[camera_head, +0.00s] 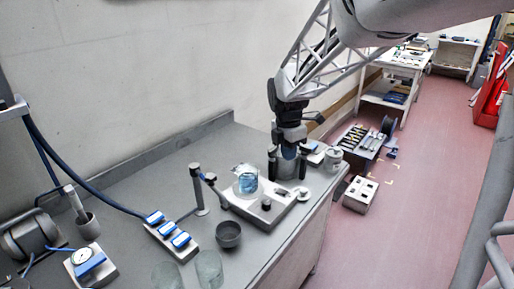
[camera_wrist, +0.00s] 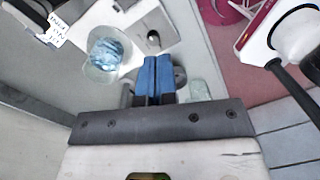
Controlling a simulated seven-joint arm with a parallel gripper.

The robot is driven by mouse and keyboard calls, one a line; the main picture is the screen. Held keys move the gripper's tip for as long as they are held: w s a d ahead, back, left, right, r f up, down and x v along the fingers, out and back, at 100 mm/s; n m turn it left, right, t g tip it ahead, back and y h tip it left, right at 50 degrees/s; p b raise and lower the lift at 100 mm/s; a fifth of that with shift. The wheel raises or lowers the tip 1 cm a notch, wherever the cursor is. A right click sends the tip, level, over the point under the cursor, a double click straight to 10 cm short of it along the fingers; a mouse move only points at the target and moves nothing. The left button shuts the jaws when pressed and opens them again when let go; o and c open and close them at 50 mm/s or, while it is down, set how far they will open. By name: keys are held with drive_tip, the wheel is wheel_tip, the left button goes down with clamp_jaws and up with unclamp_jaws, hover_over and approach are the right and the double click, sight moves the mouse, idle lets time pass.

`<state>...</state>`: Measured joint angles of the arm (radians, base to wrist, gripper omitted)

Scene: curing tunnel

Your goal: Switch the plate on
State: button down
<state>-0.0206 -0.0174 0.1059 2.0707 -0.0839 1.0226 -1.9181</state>
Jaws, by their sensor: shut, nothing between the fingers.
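The plate (camera_head: 250,209) is a flat pale unit on the grey bench. A glass beaker of blue liquid (camera_head: 246,181) stands on it, and a dark round knob (camera_head: 266,204) sits on its front part. My gripper (camera_head: 289,154) is above the bench near the plate's right, back side, with its blue fingers shut and empty. In the wrist view the fingers (camera_wrist: 157,60) point toward the plate (camera_wrist: 135,16), just short of the knob (camera_wrist: 153,39) in the picture. The beaker (camera_wrist: 108,50) is left of them. I cannot tell the knob's setting.
A dark bowl (camera_head: 228,235) and clear glass vessels (camera_head: 209,268) stand in front of the plate. A strip with blue switches (camera_head: 172,240) and a dark post (camera_head: 197,188) are to its left. Dark upright cylinders stand close by my gripper. The bench edge is to the right.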

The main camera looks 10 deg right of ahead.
sight(282, 191)
drive_tip(key=w+f+n, duration=0.3)
drive_tip(key=w+n, duration=0.1)
drive_tip(key=w, duration=0.2)
drive_tip(key=shift+a+g, duration=0.15)
drive_tip(key=shift+g, duration=0.15)
drive_tip(key=shift+s+f, duration=0.1)
drive_tip(key=shift+f, duration=0.15)
drive_tip(key=f, duration=0.9)
drive_tip(key=s+d+f, duration=0.1)
drive_tip(key=f, duration=0.3)
drive_tip(key=shift+s+d+f, duration=0.1)
drive_tip(key=shift+f, duration=0.25)
drive_tip(key=shift+f, duration=0.1)
idle(0.4)
drive_tip(key=shift+w+a+r, duration=0.25)
drive_tip(key=shift+w+a, duration=0.2)
drive_tip(key=shift+w, duration=0.05)
drive_tip(key=shift+r, duration=0.15)
wheel_tip(282, 191, up, 14)
drive_tip(key=s+d, duration=0.1)
drive_tip(key=shift+f, duration=0.2)
idle(0.7)
